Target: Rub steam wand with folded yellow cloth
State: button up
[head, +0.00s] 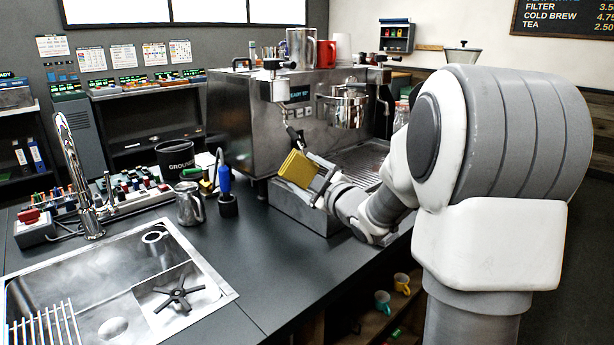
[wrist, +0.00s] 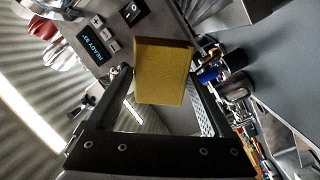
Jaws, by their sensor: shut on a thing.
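The folded yellow cloth (head: 298,169) is held in my gripper (head: 322,184), in front of the left side of the espresso machine. In the wrist view the cloth (wrist: 163,72) sits between the two fingertips of my gripper (wrist: 165,95), which is shut on it. The steam wand (head: 294,134) hangs from the machine's left front, just above and behind the cloth in the head view. I cannot tell whether the cloth touches the wand. In the wrist view the wand is not clearly visible, perhaps hidden behind the cloth.
The steel espresso machine (head: 240,120) stands behind, with its drip tray (head: 362,160) to the right of the cloth. A steel pitcher (head: 189,204), a blue-handled tool (head: 224,180) and a black bin (head: 176,160) stand to the left. A sink (head: 120,290) is at front left. The counter (head: 270,260) between is clear.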

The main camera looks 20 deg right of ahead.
aim_at(317, 168)
jog(key=shift+w, duration=0.4)
jog(key=shift+w+d, duration=0.15)
jog(key=shift+d, duration=0.85)
jog(key=shift+w+d, duration=0.1)
jog(key=shift+d, duration=0.85)
jog(key=shift+w, duration=0.1)
jog(key=shift+s+a+b, duration=0.15)
jog(key=shift+a+b, duration=0.55)
jog(key=shift+a, duration=0.35)
jog(key=shift+s+a+b, duration=0.1)
jog(key=shift+a+b, duration=0.55)
jog(key=shift+a, duration=0.35)
jog(key=s+d, duration=0.1)
jog(key=s, duration=0.5)
